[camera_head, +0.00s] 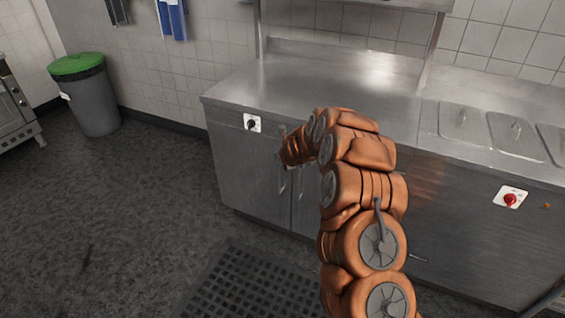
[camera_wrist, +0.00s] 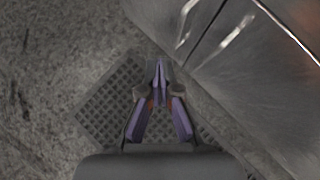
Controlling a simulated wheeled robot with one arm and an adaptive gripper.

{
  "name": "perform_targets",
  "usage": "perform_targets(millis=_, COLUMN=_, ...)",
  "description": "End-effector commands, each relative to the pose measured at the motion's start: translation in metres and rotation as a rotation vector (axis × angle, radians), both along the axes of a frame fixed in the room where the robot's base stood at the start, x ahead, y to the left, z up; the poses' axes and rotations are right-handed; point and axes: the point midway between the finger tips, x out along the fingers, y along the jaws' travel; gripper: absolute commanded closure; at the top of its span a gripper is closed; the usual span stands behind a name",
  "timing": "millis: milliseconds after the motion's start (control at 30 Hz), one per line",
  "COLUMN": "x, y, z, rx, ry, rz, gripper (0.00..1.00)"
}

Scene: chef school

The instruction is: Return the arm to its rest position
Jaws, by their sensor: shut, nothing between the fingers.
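My orange arm rises from the bottom of the head view, arches over and bends down toward the front of the steel counter. In the head view my gripper is hidden behind the arm's far end. In the wrist view my gripper (camera_wrist: 160,70) points down over the floor, with its purple-grey fingers together at the tips. It is shut and nothing shows between the fingers. The steel cabinet front (camera_wrist: 275,85) with its door handles is close on the right of the gripper in that view.
The steel counter (camera_head: 330,85) stands ahead, with lidded inserts (camera_head: 462,122) and a red knob (camera_head: 509,199) at right. A dark perforated floor mat (camera_head: 235,285) lies before it. A bin with a green lid (camera_head: 77,65) stands at far left. The floor at left is clear.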

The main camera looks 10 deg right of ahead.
Motion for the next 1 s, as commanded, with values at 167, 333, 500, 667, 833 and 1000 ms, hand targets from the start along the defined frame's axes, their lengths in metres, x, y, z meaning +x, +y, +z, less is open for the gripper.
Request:
perform_targets(millis=167, x=-0.003, y=0.002, z=0.003, rx=0.0, ry=0.001, rz=0.0, gripper=1.0)
perform_targets(millis=333, x=-0.006, y=0.012, z=0.013, rx=-0.014, ry=-0.007, rz=0.05, gripper=1.0)
perform_targets(millis=500, x=-0.023, y=0.05, z=0.055, rx=-0.083, ry=-0.044, rz=0.271, gripper=1.0)
perform_targets(millis=667, x=-0.058, y=0.092, z=0.096, rx=-0.184, ry=-0.087, rz=0.547, gripper=1.0)
perform_targets(millis=833, x=-0.105, y=0.127, z=0.132, rx=-0.307, ry=-0.137, rz=0.833, gripper=1.0)
perform_targets(millis=1000, x=-0.161, y=0.151, z=0.161, rx=-0.437, ry=-0.184, rz=1.11, gripper=1.0)
